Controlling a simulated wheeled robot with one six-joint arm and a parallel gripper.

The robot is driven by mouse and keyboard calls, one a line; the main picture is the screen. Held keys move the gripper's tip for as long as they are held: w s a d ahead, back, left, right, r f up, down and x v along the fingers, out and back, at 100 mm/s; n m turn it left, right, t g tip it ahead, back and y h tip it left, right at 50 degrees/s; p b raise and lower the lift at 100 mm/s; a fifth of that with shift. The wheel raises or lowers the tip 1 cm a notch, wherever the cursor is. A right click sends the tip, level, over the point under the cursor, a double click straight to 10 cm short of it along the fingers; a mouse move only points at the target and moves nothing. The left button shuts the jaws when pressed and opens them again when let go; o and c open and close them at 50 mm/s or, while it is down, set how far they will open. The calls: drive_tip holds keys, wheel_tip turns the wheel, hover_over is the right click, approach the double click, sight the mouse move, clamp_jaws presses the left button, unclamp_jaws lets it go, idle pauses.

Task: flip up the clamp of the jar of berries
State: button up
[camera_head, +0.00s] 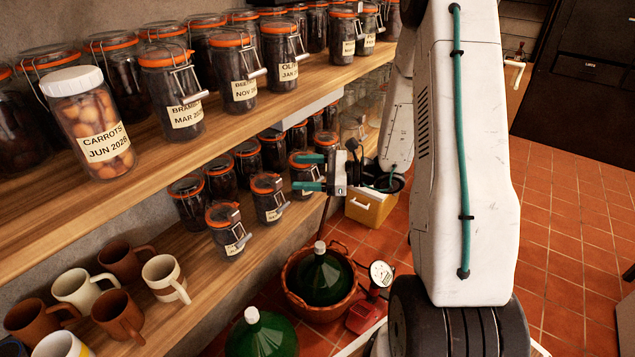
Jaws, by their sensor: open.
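My gripper (303,172) is at the lower shelf, with two teal fingers pointing left, open and apart. A jar with an orange seal (298,163) stands behind the fingers and is partly hidden by them. Two labelled clamp jars stand to the left on that shelf, one nearer (227,239) and one beside the gripper (266,205); their metal clamps stick out to the right. Their labels are too small to read. On the upper shelf, a dark jar labelled "BRAMB..." (170,88) has a wire clamp (190,90) sticking out. I cannot tell for certain which jar holds berries.
The upper wooden shelf (165,155) overhangs the lower jars. A white-lidded carrot jar (92,120) stands at its left. Mugs (122,314) crowd the lower shelf's left. A green demijohn in a basket (320,278) and a red scale (368,312) stand on the tiled floor.

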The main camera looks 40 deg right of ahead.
sight(318, 180)
drive_tip(key=d+f+m+t+h, duration=0.65)
drive_tip(key=d+f+m, duration=0.25)
drive_tip(key=d+f, duration=0.3)
drive_tip(key=shift+g+h, duration=0.35)
drive_tip(key=x, duration=0.8)
drive_tip(key=shift+w+f, duration=0.1)
drive_tip(key=c, duration=1)
